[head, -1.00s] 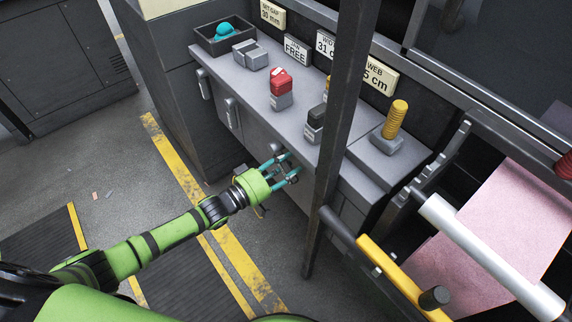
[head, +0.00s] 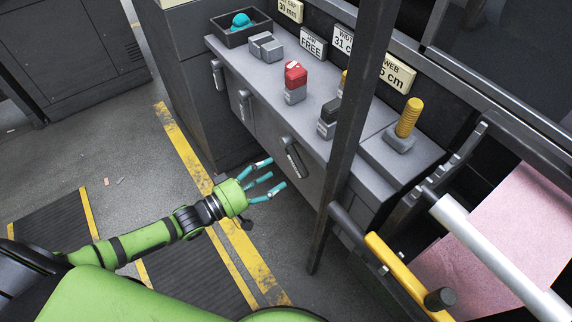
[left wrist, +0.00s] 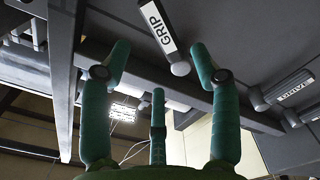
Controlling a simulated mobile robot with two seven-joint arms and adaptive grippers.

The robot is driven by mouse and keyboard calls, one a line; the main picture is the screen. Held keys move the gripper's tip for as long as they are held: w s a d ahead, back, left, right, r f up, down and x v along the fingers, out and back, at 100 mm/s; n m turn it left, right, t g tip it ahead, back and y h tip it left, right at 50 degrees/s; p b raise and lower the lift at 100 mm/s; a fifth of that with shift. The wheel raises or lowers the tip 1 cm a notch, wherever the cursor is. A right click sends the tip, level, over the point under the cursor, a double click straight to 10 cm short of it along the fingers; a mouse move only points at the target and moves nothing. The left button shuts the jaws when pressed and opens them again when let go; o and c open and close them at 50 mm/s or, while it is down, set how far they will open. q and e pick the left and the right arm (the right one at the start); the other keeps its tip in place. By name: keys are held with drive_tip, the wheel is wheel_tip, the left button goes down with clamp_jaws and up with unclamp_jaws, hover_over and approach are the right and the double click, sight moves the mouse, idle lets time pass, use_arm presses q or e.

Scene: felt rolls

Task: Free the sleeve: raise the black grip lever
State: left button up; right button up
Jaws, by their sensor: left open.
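The black grip lever (head: 293,158) hangs on the front face of the grey console, slanting down from its pivot. In the left wrist view the lever (left wrist: 158,27) shows its white GRIP label and a rounded grey end. My left gripper (head: 266,177) is open and empty, below and left of the lever, with its teal fingers apart from it. In the left wrist view, the lever's end appears beyond and between the two upper fingertips of the gripper (left wrist: 160,62). The sleeve cannot be made out for certain. My right gripper is not in view.
Two more levers (head: 245,107) (head: 217,75) hang further left on the console front. A dark upright post (head: 350,130) stands right of the grip lever. A red block (head: 295,75) and a yellow ribbed handle (head: 409,117) stand on top.

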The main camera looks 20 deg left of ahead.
use_arm(q)
drive_tip(key=shift+v, duration=1.6)
drive_tip(key=s+a+f+m+g+y+p, duration=0.1)
drive_tip(key=s+a+f+g+y+p, duration=0.3)
drive_tip(key=f, duration=0.7)
drive_tip(key=s+a+f+m+g+y+p, duration=0.15)
drive_tip(key=s+a+f+y, duration=0.35)
drive_tip(key=f, duration=0.6)
drive_tip(key=s+d+f+m+g+y+p, duration=0.1)
drive_tip(key=s+d+f+m+g+p, duration=0.1)
drive_tip(key=s, duration=1.1)
drive_tip(key=s+d+f+m+g+y+p, duration=0.1)
drive_tip(key=s+d+f+g, duration=0.3)
drive_tip(key=s, duration=0.9)
wheel_tip(320, 180, down, 3)
drive_tip(key=shift+s+f+m+g+p, duration=0.2)
drive_tip(key=shift+s+m+g+p, duration=0.25)
drive_tip(key=shift+g, duration=0.4)
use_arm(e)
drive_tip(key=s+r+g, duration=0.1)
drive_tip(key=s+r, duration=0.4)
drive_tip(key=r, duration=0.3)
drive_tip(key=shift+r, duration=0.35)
use_arm(q)
drive_tip(key=shift+w, duration=0.15)
